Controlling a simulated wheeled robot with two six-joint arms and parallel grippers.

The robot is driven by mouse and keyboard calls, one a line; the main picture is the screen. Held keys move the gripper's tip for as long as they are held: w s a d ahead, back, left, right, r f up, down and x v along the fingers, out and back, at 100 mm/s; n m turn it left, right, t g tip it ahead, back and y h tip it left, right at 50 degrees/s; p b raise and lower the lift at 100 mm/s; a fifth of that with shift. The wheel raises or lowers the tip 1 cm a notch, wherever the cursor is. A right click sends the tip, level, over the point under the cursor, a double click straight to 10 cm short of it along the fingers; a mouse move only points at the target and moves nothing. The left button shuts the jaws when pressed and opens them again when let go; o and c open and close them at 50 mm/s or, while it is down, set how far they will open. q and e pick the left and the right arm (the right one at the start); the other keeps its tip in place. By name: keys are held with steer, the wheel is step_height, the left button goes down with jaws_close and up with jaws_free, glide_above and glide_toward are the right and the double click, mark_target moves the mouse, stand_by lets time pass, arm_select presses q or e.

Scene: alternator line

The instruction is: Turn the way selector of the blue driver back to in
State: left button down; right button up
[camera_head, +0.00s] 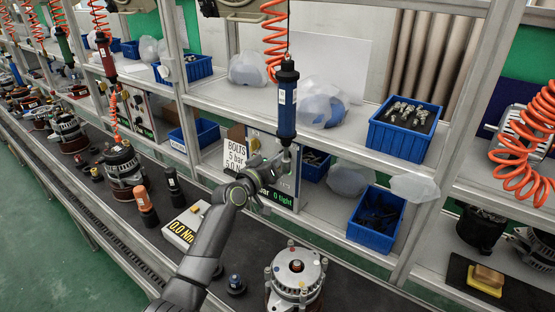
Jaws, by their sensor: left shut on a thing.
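The blue driver (286,103) hangs upright from an orange coiled hose, with a black top and a narrow silver lower end. My left arm reaches up from the bottom of the picture. My left gripper (278,163) is at the lower end of the blue driver and is shut on it. The fingers cover part of that end, and the way selector is too small and hidden to tell which way it points. My right gripper is not in view.
An alternator (297,276) stands on the dark bench below, right of my left arm. Blue bins (378,240) and a shelf edge lie close behind and right.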

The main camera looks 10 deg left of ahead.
arm_select(q)
steer(key=c, duration=1.5)
jaws_free()
steer(key=b+v, duration=0.2)
steer(key=v, duration=1.5)
steer(key=shift+s, duration=0.2)
steer(key=shift+a+f, duration=0.15)
